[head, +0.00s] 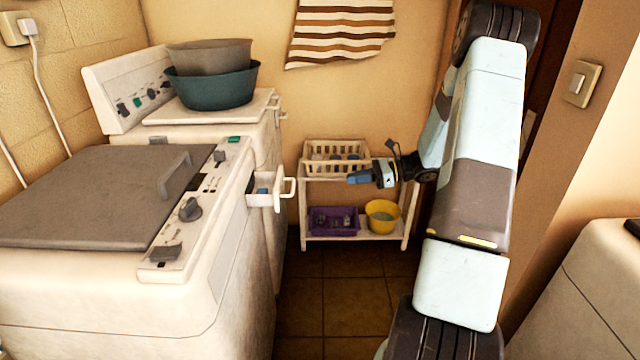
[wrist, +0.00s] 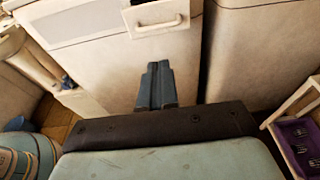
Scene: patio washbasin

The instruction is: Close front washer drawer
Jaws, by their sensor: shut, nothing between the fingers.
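The front washer (head: 90,290) stands at the left, with a grey lid and a dark knob on its control panel. Its white drawer (head: 262,192) sticks out of the front near the far end of the panel. The drawer has a white loop handle (head: 287,190) and something blue inside. In the wrist view the drawer handle (wrist: 158,25) shows at the top centre. My gripper (head: 352,178) is shut and empty, to the right of the handle and apart from it. Its closed fingers also show in the wrist view (wrist: 156,70), pointing toward the washer front.
A second machine (head: 265,120) behind carries a teal basin (head: 212,88) with a grey one in it. A white shelf (head: 335,238) by the back wall holds a basket (head: 322,165), a purple tray (head: 333,222) and a yellow bucket (head: 382,216). Floor between is clear.

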